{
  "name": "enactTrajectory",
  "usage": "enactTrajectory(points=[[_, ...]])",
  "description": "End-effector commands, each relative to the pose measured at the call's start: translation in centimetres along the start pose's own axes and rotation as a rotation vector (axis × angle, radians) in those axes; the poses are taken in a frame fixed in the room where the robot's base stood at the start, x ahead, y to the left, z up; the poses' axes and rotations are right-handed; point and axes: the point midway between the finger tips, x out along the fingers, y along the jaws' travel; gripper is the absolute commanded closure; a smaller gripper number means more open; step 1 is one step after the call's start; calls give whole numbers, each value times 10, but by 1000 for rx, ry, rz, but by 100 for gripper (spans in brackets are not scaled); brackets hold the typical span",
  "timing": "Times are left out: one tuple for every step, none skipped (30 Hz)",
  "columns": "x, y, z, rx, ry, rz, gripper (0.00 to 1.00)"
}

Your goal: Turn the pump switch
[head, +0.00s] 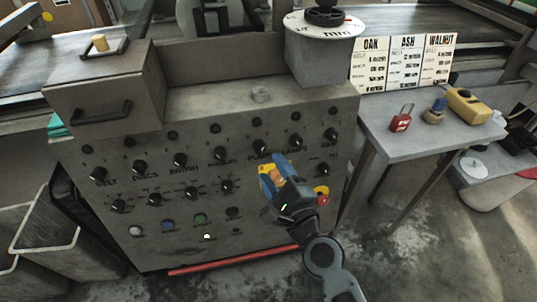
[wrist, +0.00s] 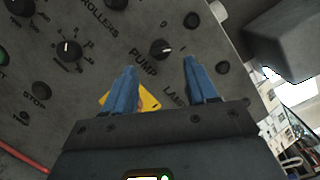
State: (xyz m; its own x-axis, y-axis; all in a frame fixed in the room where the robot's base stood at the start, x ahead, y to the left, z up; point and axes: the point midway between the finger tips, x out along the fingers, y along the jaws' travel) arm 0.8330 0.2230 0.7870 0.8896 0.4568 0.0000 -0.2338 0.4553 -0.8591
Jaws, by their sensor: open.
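The pump switch (wrist: 161,48) is a small black rotary knob with a white pointer mark, on the grey control panel. The label PUMP is beside it, and 0 and 1 marks are printed around it. It also shows in the head view (head: 259,147), in the upper row of labelled knobs. My gripper (wrist: 160,68) is open, its two blue fingers pointing at the panel. In the wrist view the switch appears between and just beyond the fingertips, with no contact visible. In the head view my gripper (head: 272,166) is in front of the panel, just below the switch.
Other black knobs surround the switch, including a roller knob (wrist: 69,51). A yellow piece (wrist: 147,101) is partly hidden behind my fingers. A red button on yellow (head: 321,194) is right of my gripper. A side table (head: 390,145) holds a red padlock (head: 401,119).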

Motion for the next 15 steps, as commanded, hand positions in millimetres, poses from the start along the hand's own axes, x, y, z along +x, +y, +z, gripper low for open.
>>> enactTrajectory(points=[[9, -1, 1, 0, -1, -2, 43], [14, -1, 1, 0, -1, -2, 43], [20, -1, 0, -1, -1, -2, 43], [25, 0, 0, -1, -1, -2, 43], [29, -1, 0, -1, -1, -2, 43], [35, 0, 0, -1, 0, -1, 43], [39, -1, 0, -1, 0, -1, 43], [43, 0, 0, -1, 0, -1, 43], [47, 0, 0, -2, 0, -1, 43], [50, 0, 0, -3, 0, -1, 43], [53, 0, 0, -3, 0, -1, 43], [56, 0, 0, -3, 0, -1, 43], [57, 0, 0, -3, 0, -1, 43], [59, 0, 0, -4, 1, -1, 43], [60, 0, 0, -4, 1, 0, 43]])
